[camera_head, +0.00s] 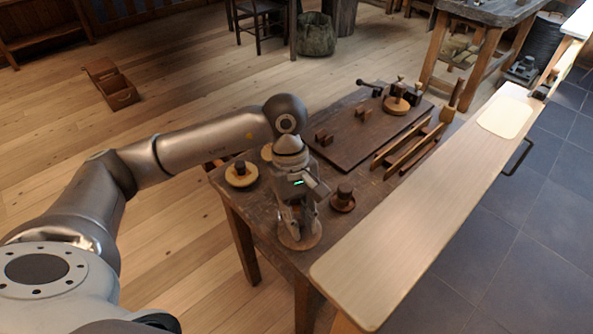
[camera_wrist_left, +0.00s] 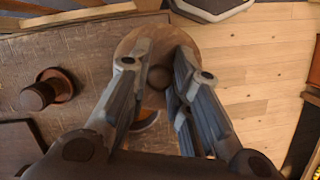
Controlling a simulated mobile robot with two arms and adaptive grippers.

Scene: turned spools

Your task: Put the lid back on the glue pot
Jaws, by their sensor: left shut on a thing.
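My left gripper (camera_head: 299,236) points down at the near end of the dark wooden table, over a round light-wood disc (camera_head: 314,241). In the left wrist view, the fingers of my left gripper (camera_wrist_left: 160,82) are closed in on a dark round knob (camera_wrist_left: 158,77) in front of the disc (camera_wrist_left: 140,40). I cannot tell whether the disc and knob are the lid or a spool. A dark, light-rimmed part (camera_wrist_left: 146,122) shows partly behind the fingers. No piece is clearly recognisable as the glue pot. My right gripper is in neither view.
A dark spool (camera_head: 343,198) stands close right of my gripper. A light disc with a dark top (camera_head: 241,174) stands left. A dark board (camera_head: 352,137) with small blocks and a wooden rack (camera_head: 408,147) lie farther back. A pale counter (camera_head: 440,205) runs along the right.

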